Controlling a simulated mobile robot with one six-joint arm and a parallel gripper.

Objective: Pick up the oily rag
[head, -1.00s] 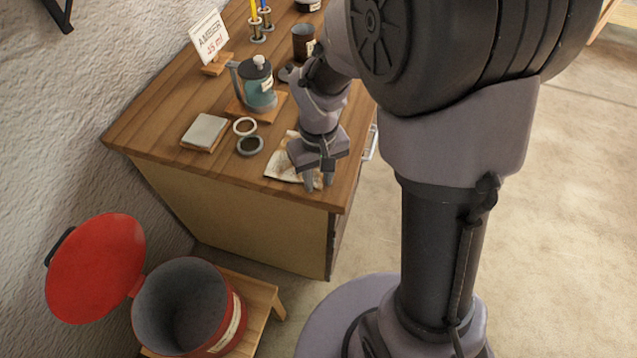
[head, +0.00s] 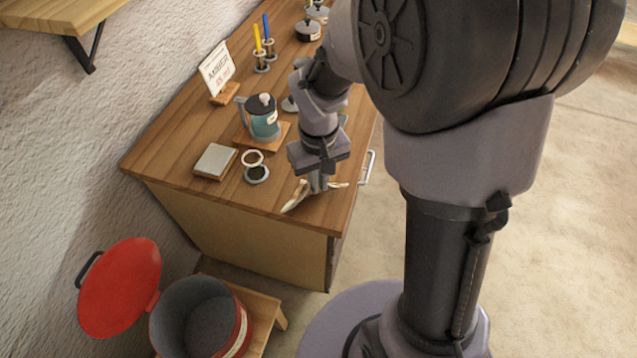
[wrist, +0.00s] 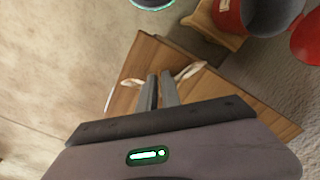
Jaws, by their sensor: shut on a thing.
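The oily rag (head: 298,195) is a crumpled cream cloth at the near right corner of the wooden bench top. My gripper (head: 319,186) points down at it and is shut on its middle, with folds of cloth sticking out on both sides. In the wrist view the two fingers of my gripper (wrist: 161,88) are close together, and a pale fold of the rag (wrist: 188,71) shows beside them. I cannot tell whether the rag is clear of the bench top.
A red bin (head: 239,325) with its lid (head: 120,287) open stands on a low wooden stand in front of the bench. On the bench are a teal pot (head: 264,124), a grey block (head: 215,160), two small rings and a sign (head: 216,70). Open floor lies right.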

